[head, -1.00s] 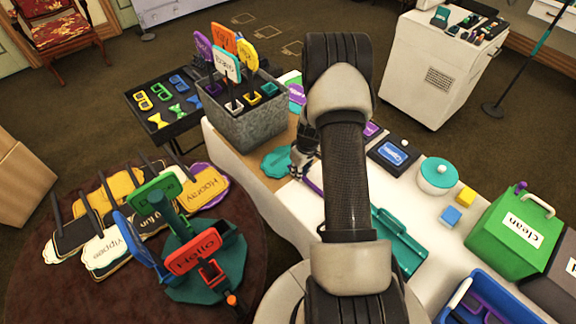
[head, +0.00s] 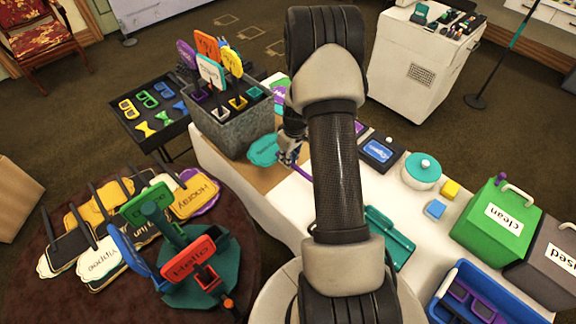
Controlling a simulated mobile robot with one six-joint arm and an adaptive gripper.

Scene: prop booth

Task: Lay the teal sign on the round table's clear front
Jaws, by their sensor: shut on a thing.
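The teal sign (head: 263,150), a flat scalloped board, is in the head view just right of the grey metal bin, over the long table. My gripper (head: 288,152) is shut on it at its right side. My arm hides part of the gripper, and the exact grip is hard to see. A purple strip by the fingers may be the sign's handle. The round table (head: 95,302), with a dark brown top, is at lower left. Its lower-left part is bare, while signs lie over its back and middle.
On the round table stands a green holder (head: 202,285) with upright signs, including a red "Hello" one. The metal bin (head: 235,130) holds more upright signs. The long table (head: 285,205) carries a teal tray (head: 388,238), a lidded pot (head: 421,172) and boxes.

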